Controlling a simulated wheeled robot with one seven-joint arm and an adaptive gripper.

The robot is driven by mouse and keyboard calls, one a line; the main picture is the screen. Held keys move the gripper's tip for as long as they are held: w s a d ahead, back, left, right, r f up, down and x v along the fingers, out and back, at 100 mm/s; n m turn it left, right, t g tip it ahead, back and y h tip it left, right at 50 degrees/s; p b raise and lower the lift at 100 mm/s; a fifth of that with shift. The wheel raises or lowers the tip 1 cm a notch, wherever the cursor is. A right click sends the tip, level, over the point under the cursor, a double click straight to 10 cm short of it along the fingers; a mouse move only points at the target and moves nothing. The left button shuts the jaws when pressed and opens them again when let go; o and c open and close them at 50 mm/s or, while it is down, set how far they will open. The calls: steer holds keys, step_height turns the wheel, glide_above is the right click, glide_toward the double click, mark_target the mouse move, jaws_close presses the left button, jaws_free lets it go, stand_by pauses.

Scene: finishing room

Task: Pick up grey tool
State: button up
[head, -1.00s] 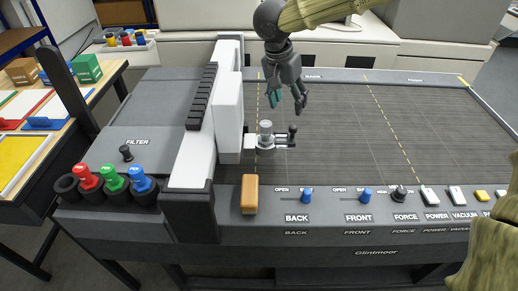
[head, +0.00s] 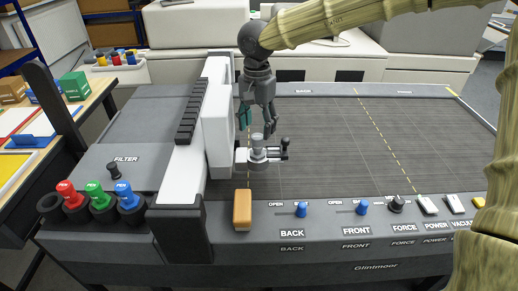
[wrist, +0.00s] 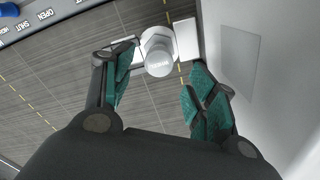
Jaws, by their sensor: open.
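My gripper (head: 257,124) is open and empty just above the tool, pointing down. In the wrist view my gripper (wrist: 160,72) has its green-padded fingers spread to either side of the cap, apart from it. The tool's lower part is hidden by the holder.
The white carriage beam (head: 215,120) stands close to my gripper on the left. Red, green and blue pens (head: 98,195) stand in cups at the left. An orange block (head: 242,210) and blue levers line the front panel. The bed (head: 350,135) to the right is clear.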

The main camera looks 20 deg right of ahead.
mark_target(257, 137)
steer(key=shift+s+a+f+p, duration=0.15)
steer(key=shift+f+p, duration=0.1)
steer(key=shift+f, duration=1)
steer(key=shift+s+d+f+p, duration=0.15)
steer(key=shift+f+p, duration=0.1)
steer(key=shift+f, duration=0.95)
steer(key=shift+a, duration=0.1)
steer(key=c, duration=1.1)
